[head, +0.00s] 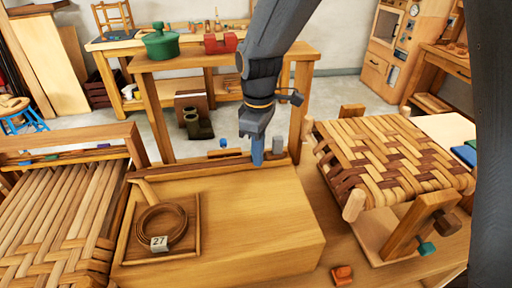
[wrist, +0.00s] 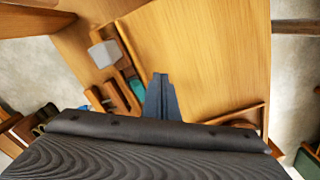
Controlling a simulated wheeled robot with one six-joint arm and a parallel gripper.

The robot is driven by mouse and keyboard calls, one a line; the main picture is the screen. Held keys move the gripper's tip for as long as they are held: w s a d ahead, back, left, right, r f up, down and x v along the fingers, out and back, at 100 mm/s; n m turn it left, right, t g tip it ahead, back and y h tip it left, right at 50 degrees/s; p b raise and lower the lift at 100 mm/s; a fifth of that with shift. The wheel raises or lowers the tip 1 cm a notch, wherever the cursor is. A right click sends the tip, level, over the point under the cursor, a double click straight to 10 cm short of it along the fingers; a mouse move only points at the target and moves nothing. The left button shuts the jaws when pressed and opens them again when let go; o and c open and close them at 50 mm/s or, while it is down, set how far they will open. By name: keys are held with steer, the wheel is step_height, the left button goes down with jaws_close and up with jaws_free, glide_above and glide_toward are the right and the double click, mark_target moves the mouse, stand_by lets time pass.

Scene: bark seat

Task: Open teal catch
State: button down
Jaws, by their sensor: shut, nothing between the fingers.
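My gripper (head: 257,158) is shut and empty, its blue-grey fingers pointing down at the back edge of a wooden box (head: 255,215). In the wrist view the closed fingers (wrist: 160,82) lie over the box top (wrist: 205,50). A teal piece, seemingly the catch (wrist: 137,89), shows just left of the fingers in a wooden strip along the box edge. It is partly hidden by them, and I cannot tell whether they touch. In the head view this piece is hidden behind the fingers. A grey block (head: 278,145) stands beside them, also in the wrist view (wrist: 103,54).
A tray (head: 191,252) with a coil (head: 160,228) tagged 27 is on the box's left. A blue knob (head: 223,143) stands behind the box. A woven seat (head: 395,160) is at right, slats (head: 50,210) at left, and an orange-red block (head: 342,274) in front.

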steer(key=shift+w, duration=0.1)
steer(key=shift+w+a, duration=0.25)
steer(key=shift+w, duration=0.7)
steer(key=shift+w+a, duration=0.25)
steer(key=shift+w, duration=0.7)
steer(key=shift+r, duration=0.1)
steer(key=r+p, duration=0.2)
steer(key=s+r+p, duration=0.1)
steer(key=r+p, duration=0.1)
steer(key=r, duration=0.1)
steer(key=r+p, duration=0.2)
steer(key=r, duration=0.1)
steer(key=shift+s+d+p, duration=0.2)
steer(key=shift+s+p, duration=0.1)
steer(key=shift+f, duration=0.1)
